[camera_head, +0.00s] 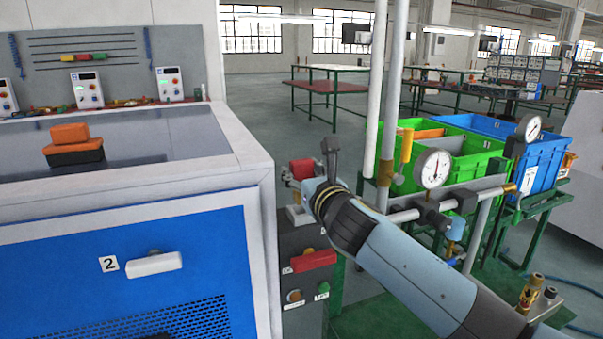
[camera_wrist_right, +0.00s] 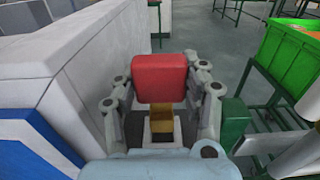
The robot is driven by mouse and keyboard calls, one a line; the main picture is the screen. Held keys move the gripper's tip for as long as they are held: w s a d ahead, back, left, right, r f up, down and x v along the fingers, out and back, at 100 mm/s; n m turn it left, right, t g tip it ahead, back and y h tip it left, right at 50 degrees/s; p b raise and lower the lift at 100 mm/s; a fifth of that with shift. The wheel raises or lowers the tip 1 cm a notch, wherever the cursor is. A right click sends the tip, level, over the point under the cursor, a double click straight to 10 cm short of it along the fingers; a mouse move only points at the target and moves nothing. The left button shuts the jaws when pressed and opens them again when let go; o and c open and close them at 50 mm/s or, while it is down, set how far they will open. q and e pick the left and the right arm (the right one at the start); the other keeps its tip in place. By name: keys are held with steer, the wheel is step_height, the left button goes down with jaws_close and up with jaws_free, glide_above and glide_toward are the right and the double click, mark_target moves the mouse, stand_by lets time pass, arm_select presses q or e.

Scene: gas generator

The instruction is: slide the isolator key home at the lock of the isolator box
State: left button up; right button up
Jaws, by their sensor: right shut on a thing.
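The isolator key has a red block head (camera_head: 302,169) and a brass shank, which shows in the right wrist view (camera_wrist_right: 163,128). My right gripper (camera_wrist_right: 160,85) is shut on the red head, one finger on each side. The key is upright, shank down. The isolator box (camera_head: 296,240) is the dark grey box beside the blue-and-white cabinet. A pale lock block (camera_head: 297,216) sits at its top, under the key. It also shows in the right wrist view (camera_wrist_right: 152,142), behind the shank. I cannot tell how deep the shank sits. My left gripper is out of view.
A red handle (camera_head: 313,260) is on the box front. The white cabinet (camera_head: 245,170) stands close on the left. Pipes with a pressure gauge (camera_head: 433,168) and green bins (camera_head: 465,150) stand on the right, close to my right arm.

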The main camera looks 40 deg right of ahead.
steer(key=shift+f+b, duration=1.5)
steer(key=shift+f, duration=0.45)
steer(key=o, duration=1.3)
steer(key=v, duration=1.2)
